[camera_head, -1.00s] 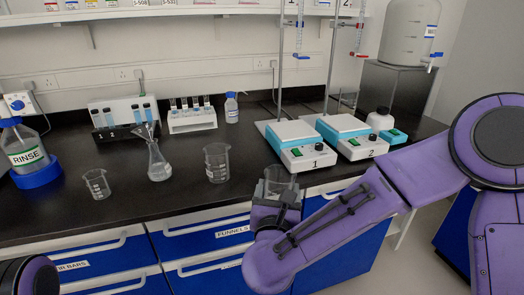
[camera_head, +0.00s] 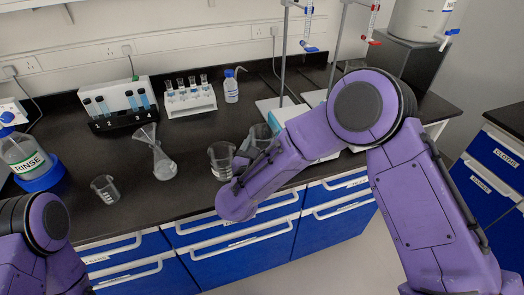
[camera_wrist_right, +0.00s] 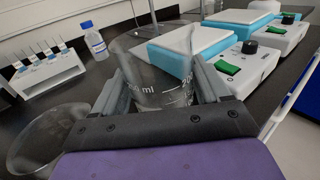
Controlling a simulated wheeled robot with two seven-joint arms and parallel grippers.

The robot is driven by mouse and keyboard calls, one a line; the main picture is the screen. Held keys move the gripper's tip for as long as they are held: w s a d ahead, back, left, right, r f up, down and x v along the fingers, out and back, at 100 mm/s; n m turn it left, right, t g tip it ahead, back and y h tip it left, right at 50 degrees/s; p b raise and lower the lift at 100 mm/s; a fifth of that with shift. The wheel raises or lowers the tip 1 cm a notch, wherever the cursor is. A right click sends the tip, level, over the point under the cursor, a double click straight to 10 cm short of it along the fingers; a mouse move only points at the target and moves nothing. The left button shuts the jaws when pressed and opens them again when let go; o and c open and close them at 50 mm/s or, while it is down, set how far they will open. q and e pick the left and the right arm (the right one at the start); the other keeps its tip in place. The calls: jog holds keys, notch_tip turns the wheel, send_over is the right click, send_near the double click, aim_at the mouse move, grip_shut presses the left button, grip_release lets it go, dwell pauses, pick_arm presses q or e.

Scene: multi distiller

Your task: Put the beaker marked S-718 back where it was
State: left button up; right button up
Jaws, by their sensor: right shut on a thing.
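My right gripper (camera_wrist_right: 160,88) is shut on a clear, empty-looking glass beaker (camera_wrist_right: 150,70). White graduations show on its wall in the right wrist view, but I read no S-718 mark. In the head view this beaker (camera_head: 262,132) shows behind my right forearm, over the bench just in front of the stirrers. Its base is hidden, so I cannot tell whether it touches the bench. A second beaker (camera_head: 221,158) stands just left of it, and also shows at the left in the right wrist view (camera_wrist_right: 42,140). My left gripper is out of view.
A small beaker (camera_head: 105,188) and a flask with a funnel (camera_head: 160,160) stand further left on the black bench. A tube rack (camera_head: 189,100) and a wash bottle (camera_head: 231,88) stand behind. Stirrers (camera_wrist_right: 190,42) are close on the right. The RINSE bottle (camera_head: 27,158) is far left.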

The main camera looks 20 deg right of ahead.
jog(key=f, duration=0.2)
jog(key=w+f+p, duration=0.1)
jog(key=f, duration=0.1)
jog(key=shift+d+f, duration=0.1)
jog(key=shift+d, duration=0.1)
jog(key=shift+f, duration=0.25)
jog(key=o, duration=1.2)
jog(key=shift+c, duration=0.2)
jog(key=shift+r+p, duration=0.3)
jog(key=shift+r, duration=0.05)
jog(key=b+v, duration=0.2)
jog(key=v, duration=0.3)
jog(key=b+v, duration=0.1)
jog(key=v, duration=0.5)
jog(key=shift+w+f+b, duration=0.1)
jog(key=shift+f+b, duration=0.15)
jog(key=shift+b, duration=0.1)
jog(key=shift+s+a+r, duration=0.1)
jog(key=shift+s+a, duration=0.2)
jog(key=shift+s, duration=0.2)
